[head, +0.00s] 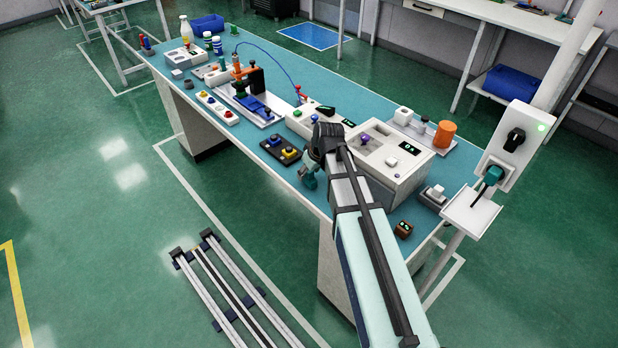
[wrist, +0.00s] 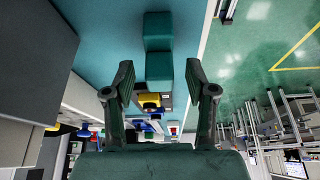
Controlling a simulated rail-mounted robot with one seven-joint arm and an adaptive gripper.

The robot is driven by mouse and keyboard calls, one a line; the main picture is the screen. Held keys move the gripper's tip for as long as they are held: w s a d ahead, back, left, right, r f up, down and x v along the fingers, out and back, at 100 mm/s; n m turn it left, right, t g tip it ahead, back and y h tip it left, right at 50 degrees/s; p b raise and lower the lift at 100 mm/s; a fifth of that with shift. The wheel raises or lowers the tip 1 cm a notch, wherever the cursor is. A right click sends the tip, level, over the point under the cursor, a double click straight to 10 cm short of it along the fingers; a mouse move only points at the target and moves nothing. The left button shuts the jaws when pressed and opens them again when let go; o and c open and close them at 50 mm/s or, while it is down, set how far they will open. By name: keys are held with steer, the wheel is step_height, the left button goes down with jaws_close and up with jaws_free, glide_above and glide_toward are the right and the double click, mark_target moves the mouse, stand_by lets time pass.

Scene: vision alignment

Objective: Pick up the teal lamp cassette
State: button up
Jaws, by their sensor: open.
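The teal lamp cassette (wrist: 158,65) shows in the wrist view as a dark teal block with a narrower middle part, on the blue tabletop near the table's edge. Its lower end appears in the gap between my fingertips, with space on both sides. My gripper (wrist: 160,78) is open and holds nothing. In the head view my gripper hangs at the near edge of the table, partly hidden by my arm. A small teal shape shows beside it there, but I cannot tell whether it is the cassette or part of the gripper.
A black box with blue and yellow buttons (head: 281,151) stands left of my gripper in the head view. A large white instrument (head: 385,161) stands to the right. A small brown block (head: 403,229) lies near the front edge. Several devices fill the table (head: 262,60) farther left.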

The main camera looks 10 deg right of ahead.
jaws_close()
steer(key=shift+r, duration=0.1)
